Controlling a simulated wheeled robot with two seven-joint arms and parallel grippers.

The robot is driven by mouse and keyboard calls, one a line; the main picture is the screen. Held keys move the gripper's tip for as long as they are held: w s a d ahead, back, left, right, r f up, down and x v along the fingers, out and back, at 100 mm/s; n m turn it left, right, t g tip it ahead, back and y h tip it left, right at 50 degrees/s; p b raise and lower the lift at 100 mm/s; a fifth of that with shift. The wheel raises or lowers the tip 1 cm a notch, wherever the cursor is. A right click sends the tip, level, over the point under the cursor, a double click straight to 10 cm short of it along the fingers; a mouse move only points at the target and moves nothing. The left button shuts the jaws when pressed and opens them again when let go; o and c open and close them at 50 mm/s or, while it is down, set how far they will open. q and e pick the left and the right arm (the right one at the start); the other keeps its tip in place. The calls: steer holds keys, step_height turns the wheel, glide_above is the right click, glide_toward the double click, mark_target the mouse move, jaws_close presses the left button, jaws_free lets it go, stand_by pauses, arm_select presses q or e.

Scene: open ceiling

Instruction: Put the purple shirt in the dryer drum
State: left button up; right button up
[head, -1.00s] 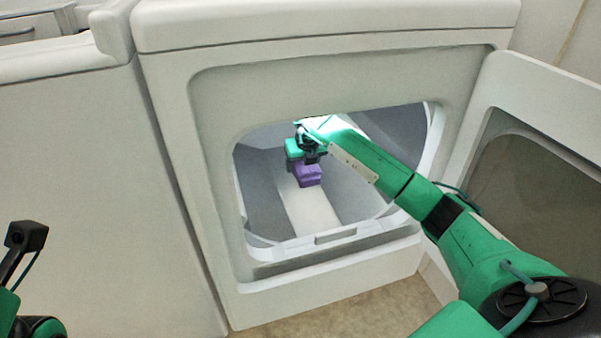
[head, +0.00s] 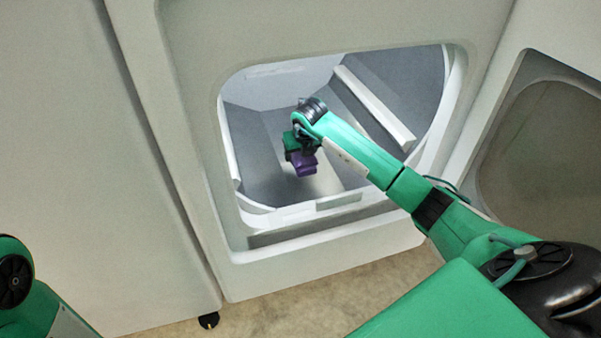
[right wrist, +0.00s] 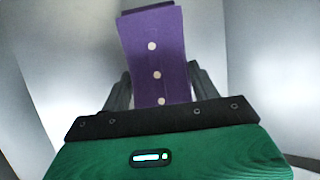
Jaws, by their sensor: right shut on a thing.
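The purple shirt (head: 305,165) is a small folded block with pale dots like buttons. It is held inside the dryer drum (head: 255,140), above the drum floor, in the head view. My right gripper (head: 303,152) reaches through the dryer opening and is shut on the shirt. In the right wrist view the shirt (right wrist: 155,60) stands out between the two dark fingers of the right gripper (right wrist: 158,88). The left gripper is outside the head view; only part of my left arm shows at the lower left.
The open dryer door (head: 530,130) stands to the right, close to my right arm. The opening's rim (head: 228,165) surrounds the arm. A ridge (head: 375,108) runs along the drum's inner wall. Another white cabinet (head: 70,150) stands to the left. Bare floor (head: 270,305) shows below.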

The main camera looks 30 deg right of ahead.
step_height(320, 180, down, 5)
steer(key=b, duration=0.2)
steer(key=shift+f+b, duration=0.1)
steer(key=shift+b, duration=0.25)
steer(key=o, duration=1.1)
